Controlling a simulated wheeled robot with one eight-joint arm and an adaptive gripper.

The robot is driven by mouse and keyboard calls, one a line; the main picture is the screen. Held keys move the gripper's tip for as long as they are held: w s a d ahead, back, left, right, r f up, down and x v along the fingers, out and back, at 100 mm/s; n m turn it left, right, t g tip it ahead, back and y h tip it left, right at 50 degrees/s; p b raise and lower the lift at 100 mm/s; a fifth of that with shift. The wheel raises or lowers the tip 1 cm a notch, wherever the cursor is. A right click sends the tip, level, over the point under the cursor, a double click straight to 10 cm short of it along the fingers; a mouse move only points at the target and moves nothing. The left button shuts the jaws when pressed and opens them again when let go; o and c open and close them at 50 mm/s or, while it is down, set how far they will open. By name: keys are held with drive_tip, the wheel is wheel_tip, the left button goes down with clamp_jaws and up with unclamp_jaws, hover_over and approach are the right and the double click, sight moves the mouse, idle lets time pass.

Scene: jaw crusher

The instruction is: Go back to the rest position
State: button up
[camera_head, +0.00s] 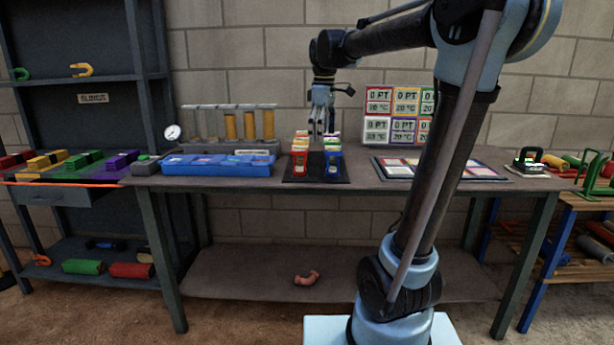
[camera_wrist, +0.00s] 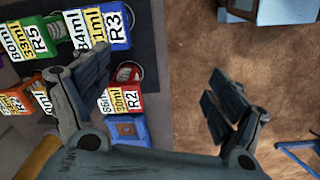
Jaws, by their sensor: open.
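My gripper (camera_head: 322,122) hangs fingers down over the middle of the workbench (camera_head: 240,188), above a black mat (camera_head: 318,180) with several coloured labelled containers. In the wrist view my gripper (camera_wrist: 160,108) is open, with nothing between its fingers. The left finger overlaps the containers in that view, and the right finger is over the brown floor. A blue one labelled R3 (camera_wrist: 112,28) is farther up. I cannot tell whether the finger touches any container.
A blue tray (camera_head: 205,168) and a rack of amber tubes (camera_head: 240,125) stand left of the mat. Label boards (camera_head: 398,115) and a card tray (camera_head: 440,170) are to the right. Shelving (camera_head: 85,90) stands at left, a rack with rollers (camera_head: 580,200) at right.

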drive_tip(key=s+d+f+m, duration=0.4)
drive_tip(key=s+f, duration=0.4)
drive_tip(key=f, duration=0.1)
drive_tip(key=s+d+f+m+t, duration=0.1)
drive_tip(key=s+d+f+m, duration=0.4)
drive_tip(key=s+f, duration=0.4)
drive_tip(key=s+d+f+m, duration=0.4)
drive_tip(key=s+d+f, duration=0.1)
drive_tip(key=s+f, duration=0.3)
drive_tip(key=shift+s+d+f+m+t, duration=0.2)
drive_tip(key=shift+f+m+t, duration=0.1)
drive_tip(key=shift+f, duration=0.35)
